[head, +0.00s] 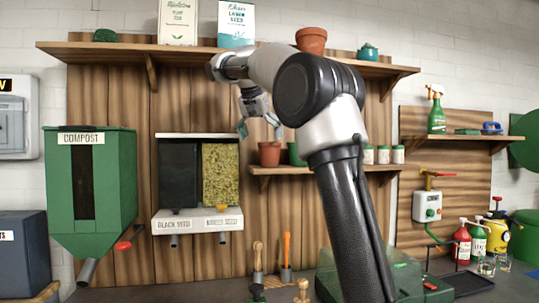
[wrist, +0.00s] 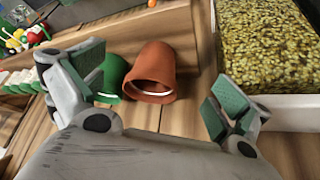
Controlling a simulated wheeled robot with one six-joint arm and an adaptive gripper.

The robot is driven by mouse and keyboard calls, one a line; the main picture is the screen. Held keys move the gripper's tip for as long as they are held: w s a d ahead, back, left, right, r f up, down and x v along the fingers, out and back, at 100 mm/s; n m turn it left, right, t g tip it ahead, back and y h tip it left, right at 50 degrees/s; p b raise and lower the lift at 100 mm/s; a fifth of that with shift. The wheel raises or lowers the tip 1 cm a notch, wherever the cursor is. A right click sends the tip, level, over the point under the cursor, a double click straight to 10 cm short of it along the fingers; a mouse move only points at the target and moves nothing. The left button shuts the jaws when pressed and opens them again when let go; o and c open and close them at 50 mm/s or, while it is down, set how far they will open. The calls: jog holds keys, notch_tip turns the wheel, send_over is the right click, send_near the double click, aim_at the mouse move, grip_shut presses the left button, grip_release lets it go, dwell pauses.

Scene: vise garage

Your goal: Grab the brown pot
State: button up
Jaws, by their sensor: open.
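The brown pot (head: 269,153) stands upright on the lower shelf, and in the wrist view it (wrist: 154,73) shows beyond my fingers with its open rim towards me. A green pot (head: 296,154) stands close beside it and also shows in the wrist view (wrist: 112,78). My gripper (head: 258,125) is open and empty, above the brown pot in the head view. In the wrist view my gripper's (wrist: 155,90) fingers are spread, with the brown pot in the gap between them and the green pot near the left finger. A second brown pot (head: 311,40) stands on the upper shelf.
The seed dispenser (head: 198,222) hangs just left of the lower shelf (head: 280,171); its yellowish seed bin (wrist: 270,47) is near my right finger in the wrist view. The upper shelf (head: 120,52) runs above.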

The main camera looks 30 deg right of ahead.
aim_at(265, 146)
jog(key=w+d, duration=0.2)
jog(key=shift+d, duration=0.3)
jog(key=shift+w+d, duration=0.75)
jog(key=shift+d, duration=0.15)
jog(key=shift+x, duration=1.2)
jog(key=shift+w+d+f, duration=0.2)
jog(key=shift+f, duration=0.05)
jog(key=c, duration=1.1)
